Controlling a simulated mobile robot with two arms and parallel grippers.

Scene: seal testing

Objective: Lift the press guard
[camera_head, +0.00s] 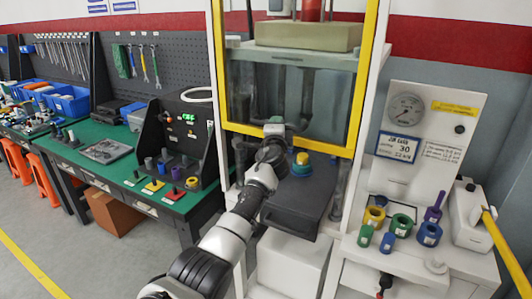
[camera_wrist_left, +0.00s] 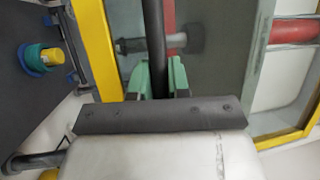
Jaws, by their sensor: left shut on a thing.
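The press guard (camera_head: 222,75) is a clear panel in a yellow frame on the front of the white press. Its lower bar crosses just above the press bed, and it looks lowered partway, with a gap beneath it. My left gripper (camera_head: 274,130) is at the middle of that lower bar. In the left wrist view its green fingers (camera_wrist_left: 162,78) are shut on a black bar, the guard handle (camera_wrist_left: 154,35), beside the yellow frame (camera_wrist_left: 97,45). The gripped part is hidden between the fingers. My right gripper is not in view.
A blue-green part with a yellow top (camera_head: 301,164) stands on the dark press bed (camera_head: 297,200) below the guard. A gauge panel (camera_head: 424,122) and several coloured rings stand on the right shelf. A green workbench (camera_head: 100,155) is at left.

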